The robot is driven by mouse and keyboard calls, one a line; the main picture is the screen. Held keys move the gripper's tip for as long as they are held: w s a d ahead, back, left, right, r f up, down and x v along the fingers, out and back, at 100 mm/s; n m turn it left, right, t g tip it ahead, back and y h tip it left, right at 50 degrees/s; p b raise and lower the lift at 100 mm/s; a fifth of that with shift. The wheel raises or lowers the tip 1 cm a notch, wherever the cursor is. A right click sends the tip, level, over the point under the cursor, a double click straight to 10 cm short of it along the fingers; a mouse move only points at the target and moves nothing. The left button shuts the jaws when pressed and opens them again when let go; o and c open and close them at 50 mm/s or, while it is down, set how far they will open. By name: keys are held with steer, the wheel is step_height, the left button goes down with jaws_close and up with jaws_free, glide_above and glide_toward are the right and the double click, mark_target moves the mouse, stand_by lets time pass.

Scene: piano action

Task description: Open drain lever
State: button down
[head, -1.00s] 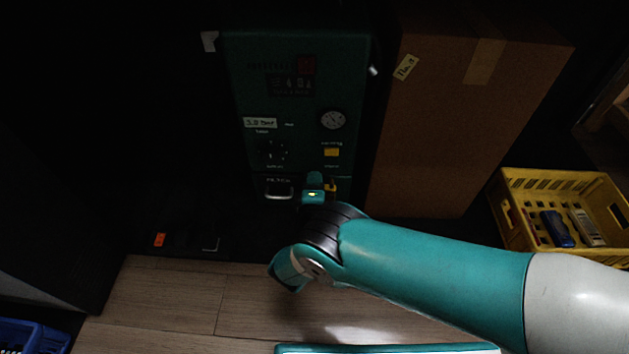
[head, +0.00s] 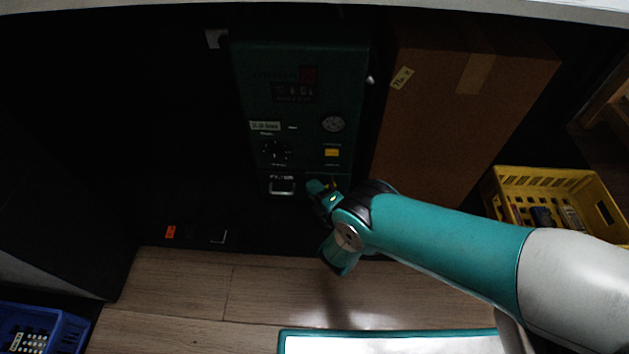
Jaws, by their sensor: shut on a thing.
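A dark green machine (head: 295,110) stands in the dim space at the back. Its drain lever (head: 333,184) shows as a small yellow bit low on the front, at the right of the filter handle (head: 281,187). My gripper (head: 324,188) is at this lever, shut on it. The gripper and wrist hide most of the lever, so its exact angle cannot be told.
A tall cardboard box (head: 455,120) stands close to the machine's right side. A yellow crate (head: 555,185) with items is farther right. A blue crate (head: 50,330) is at lower left. A pale edge (head: 300,10) crosses the top. Wooden floor (head: 190,285) is clear in front.

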steer(key=n+g+y+b, duration=0.1)
steer(key=b, duration=0.1)
steer(key=s+n+g+y+b, duration=0.1)
steer(key=b, duration=0.1)
steer(key=n+g+y+b, duration=0.1)
steer(key=g+y+b, duration=0.1)
steer(key=b, duration=0.1)
steer(key=shift+s+d+f+n, duration=0.2)
steer(key=shift+d+n, duration=0.05)
steer(key=shift+n, duration=0.05)
steer(key=shift+s+r+g+b, duration=0.1)
steer(key=shift+g+b, duration=0.2)
steer(key=shift+b, duration=0.15)
steer(key=shift+s+r+n, duration=0.1)
steer(key=shift+n, duration=0.2)
steer(key=c, duration=1.2)
jaws_free()
steer(key=shift+d, duration=0.1)
